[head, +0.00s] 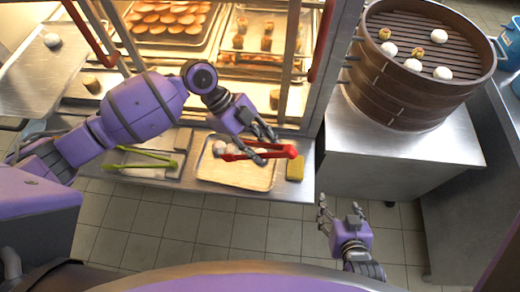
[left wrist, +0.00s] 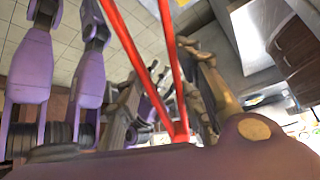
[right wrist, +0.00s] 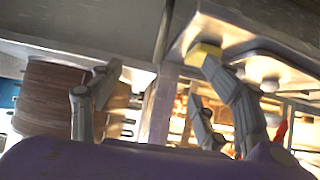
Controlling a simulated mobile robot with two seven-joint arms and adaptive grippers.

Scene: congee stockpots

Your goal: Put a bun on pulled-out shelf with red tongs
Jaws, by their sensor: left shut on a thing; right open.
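My left gripper (head: 268,138) is shut on the red tongs (head: 290,151), above the tray (head: 240,183) on the counter. The tongs also show in the left wrist view (left wrist: 175,70). A white bun (head: 219,147) is at the tray's back left, near one end of the tongs; I cannot tell whether they touch. A pale shape beside it is partly hidden by the tongs. The pulled-out shelf (head: 40,85) at the upper left bears one white bun (head: 52,40). My right gripper (head: 338,207) is open and empty, low in front of the counter.
A yellow sponge (head: 295,167) lies right of the tray. A brown steamer (head: 400,85) with several buns stands on a steel table at the right. The lit cabinet with red-handled doors (head: 92,36) stands behind the counter.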

